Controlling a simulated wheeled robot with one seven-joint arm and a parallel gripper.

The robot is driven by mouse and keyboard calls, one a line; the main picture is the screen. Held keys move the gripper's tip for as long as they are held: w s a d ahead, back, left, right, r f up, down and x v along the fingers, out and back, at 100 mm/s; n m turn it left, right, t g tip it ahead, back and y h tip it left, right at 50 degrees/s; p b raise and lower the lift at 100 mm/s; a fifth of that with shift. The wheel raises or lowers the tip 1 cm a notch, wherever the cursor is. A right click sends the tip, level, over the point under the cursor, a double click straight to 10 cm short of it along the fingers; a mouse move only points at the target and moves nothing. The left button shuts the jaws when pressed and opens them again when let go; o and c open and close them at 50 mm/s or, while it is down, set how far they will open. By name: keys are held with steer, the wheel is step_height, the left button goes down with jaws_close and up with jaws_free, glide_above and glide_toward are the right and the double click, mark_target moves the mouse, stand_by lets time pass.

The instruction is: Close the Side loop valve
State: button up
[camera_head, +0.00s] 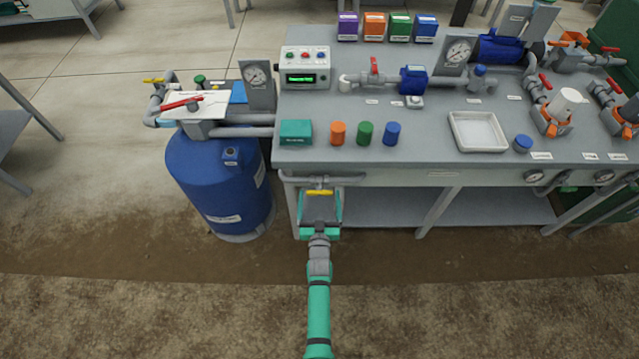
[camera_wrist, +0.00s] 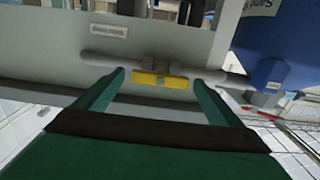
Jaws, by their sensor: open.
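A valve with a yellow bar handle (camera_head: 319,192) sits on a grey pipe (camera_head: 345,180) under the bench's front edge. In the wrist view the yellow handle (camera_wrist: 160,80) lies about parallel to the pipe (camera_wrist: 100,60). A label (camera_wrist: 108,30) is on the panel above it, too small to read. My gripper (camera_head: 321,197) is open in front of this valve. In the wrist view its fingertips (camera_wrist: 157,76) show on either side of the handle, with a gap at each end. I cannot tell how far the handle reaches between the fingers.
A blue tank (camera_head: 215,185) with a red-handled valve (camera_head: 181,103) stands left of the bench (camera_head: 430,165). Bench legs (camera_head: 437,212) and a lower shelf (camera_head: 480,207) lie to the right. The bench top holds coloured caps, a tray (camera_head: 477,131) and pipework. The near floor is clear.

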mark_target(319, 186)
steer(key=shift+w, duration=3.2)
steer(key=c, duration=1.1)
